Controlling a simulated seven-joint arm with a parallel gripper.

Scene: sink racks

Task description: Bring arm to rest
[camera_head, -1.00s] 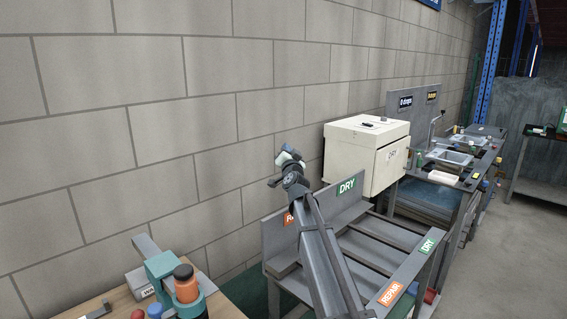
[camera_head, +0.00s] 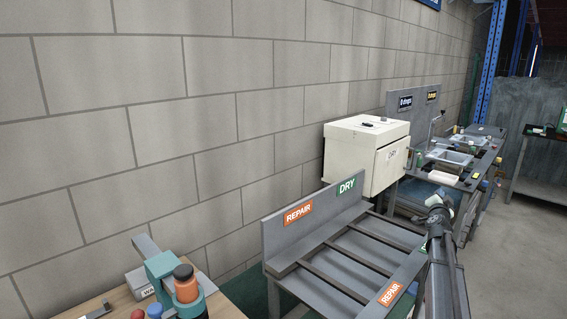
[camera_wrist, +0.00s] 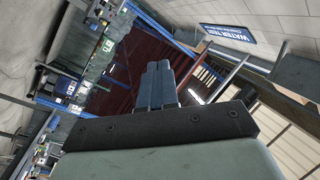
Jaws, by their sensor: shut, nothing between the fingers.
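My gripper (camera_wrist: 155,85) shows in the wrist view with its two grey fingers together and nothing between them. They point up into open space, and no object touches them. In the head view my arm rises at the right, in front of the right end of the slatted rack (camera_head: 345,262). Its upper end stands near the DRY label side of the rack, below the sink bench.
A cream DRY cabinet (camera_head: 352,150) stands behind the rack. The sink bench (camera_head: 470,148) is farther back at right. A wooden table with a teal device (camera_head: 165,270) and orange jar (camera_head: 186,284) is at front left. The wrist view shows a blue sign (camera_wrist: 228,33), tilted.

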